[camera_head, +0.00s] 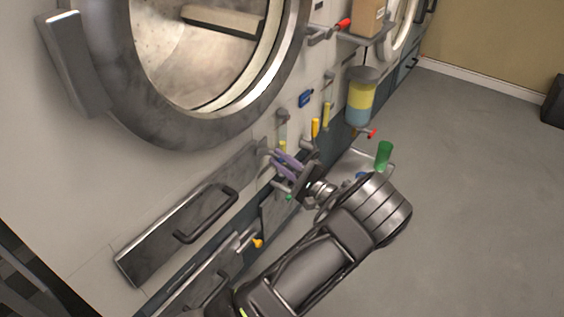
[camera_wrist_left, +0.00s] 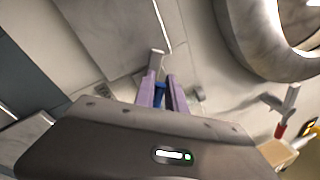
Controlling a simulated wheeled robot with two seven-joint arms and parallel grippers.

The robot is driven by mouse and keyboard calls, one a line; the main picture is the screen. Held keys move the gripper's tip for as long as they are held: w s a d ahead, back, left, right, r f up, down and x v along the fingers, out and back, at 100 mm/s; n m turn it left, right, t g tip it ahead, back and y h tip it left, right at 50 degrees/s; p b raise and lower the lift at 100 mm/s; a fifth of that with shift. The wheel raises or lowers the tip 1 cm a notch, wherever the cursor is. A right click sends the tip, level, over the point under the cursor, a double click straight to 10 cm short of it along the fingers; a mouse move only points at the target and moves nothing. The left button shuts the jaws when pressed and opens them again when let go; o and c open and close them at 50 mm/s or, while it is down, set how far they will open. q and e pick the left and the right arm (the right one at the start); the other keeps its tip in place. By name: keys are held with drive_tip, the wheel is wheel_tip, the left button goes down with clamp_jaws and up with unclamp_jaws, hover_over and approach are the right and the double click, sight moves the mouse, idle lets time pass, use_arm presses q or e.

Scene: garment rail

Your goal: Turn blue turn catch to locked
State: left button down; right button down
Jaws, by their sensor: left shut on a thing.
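My left gripper (camera_head: 287,164), with purple fingers, is at the machine's front panel below the round door. It is shut on a blue part, the blue turn catch (camera_wrist_left: 160,92), which shows between the fingers in the left wrist view. The fingers hide most of the catch, so its exact angle cannot be told. In the left wrist view the gripper (camera_wrist_left: 160,92) points at the pale panel, and a grey upright piece (camera_wrist_left: 157,60) stands just beyond the fingertips. My right gripper is not in view.
A blue fitting (camera_head: 306,98) and yellow handles (camera_head: 326,114) sit on the panel above the gripper. A yellow and blue container (camera_head: 360,97), a tray with a green cup (camera_head: 384,155), and a drawer handle (camera_head: 208,214) are near.

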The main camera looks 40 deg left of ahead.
use_arm(q)
drive_tip(key=n+b, duration=0.1)
drive_tip(key=n, duration=0.1)
drive_tip(key=f+n+g+b, duration=0.1)
drive_tip(key=n, duration=0.1)
drive_tip(key=shift+s, duration=0.2)
drive_tip(key=shift+f+n+g+b, duration=0.25)
drive_tip(key=shift+n+b, duration=0.2)
drive_tip(key=shift+n, duration=0.6)
drive_tip(key=shift+f+n+g+b, duration=0.1)
drive_tip(key=shift+n+g+b, duration=0.3)
drive_tip(key=shift+n, duration=0.65)
drive_tip(key=c, duration=1.4)
unclamp_jaws()
drive_tip(key=d, duration=0.2)
drive_tip(key=d+f+p, duration=0.1)
drive_tip(key=d, duration=0.4)
drive_tip(key=shift+d+f, duration=0.25)
drive_tip(key=shift+d, duration=0.1)
drive_tip(key=shift+r, duration=0.1)
